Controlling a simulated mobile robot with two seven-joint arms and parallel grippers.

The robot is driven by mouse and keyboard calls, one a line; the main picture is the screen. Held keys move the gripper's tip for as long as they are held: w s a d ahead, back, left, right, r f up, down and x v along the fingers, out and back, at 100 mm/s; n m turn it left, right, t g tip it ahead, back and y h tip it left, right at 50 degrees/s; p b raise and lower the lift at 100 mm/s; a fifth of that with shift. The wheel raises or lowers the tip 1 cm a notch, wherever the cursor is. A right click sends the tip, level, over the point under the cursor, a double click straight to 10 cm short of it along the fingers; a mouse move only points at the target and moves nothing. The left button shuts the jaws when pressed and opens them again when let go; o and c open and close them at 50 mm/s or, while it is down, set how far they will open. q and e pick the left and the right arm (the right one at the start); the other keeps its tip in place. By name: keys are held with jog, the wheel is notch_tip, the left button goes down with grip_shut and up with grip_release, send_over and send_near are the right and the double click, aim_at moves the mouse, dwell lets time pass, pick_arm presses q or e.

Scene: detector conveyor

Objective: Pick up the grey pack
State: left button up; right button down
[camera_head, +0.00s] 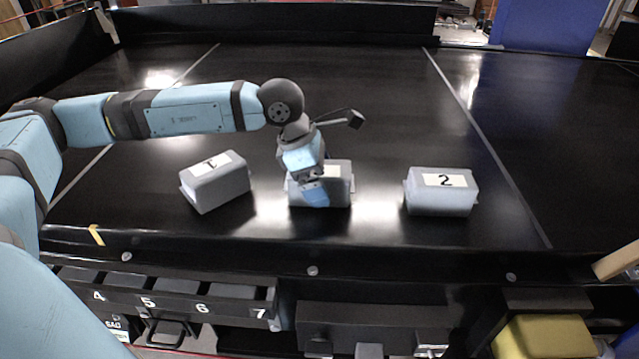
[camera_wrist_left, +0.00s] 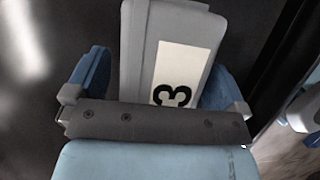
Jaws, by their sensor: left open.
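Three grey packs lie on the black conveyor in the head view. The left pack (camera_head: 216,187) has a label reading 1 and sits at an angle. The right pack (camera_head: 441,200) has a label reading 2. My left gripper (camera_head: 315,193) is over the middle pack (camera_head: 339,191) and hides part of it. In the left wrist view, this pack (camera_wrist_left: 135,58) shows a white label with a 3. My left gripper (camera_wrist_left: 158,82) is open there, with one blue finger on each side of the pack. Whether the fingers touch it is unclear. My right gripper is out of view.
The conveyor (camera_head: 380,110) is clear behind the packs, with a raised wall at the far edge. Numbered grey bins (camera_head: 180,287) sit below the front edge at left. A yellow object (camera_head: 545,338) stands at lower right.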

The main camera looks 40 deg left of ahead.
pick_arm(q)
jog(key=c, duration=1.3)
jog(key=shift+o, duration=0.2)
jog(key=shift+r, duration=0.1)
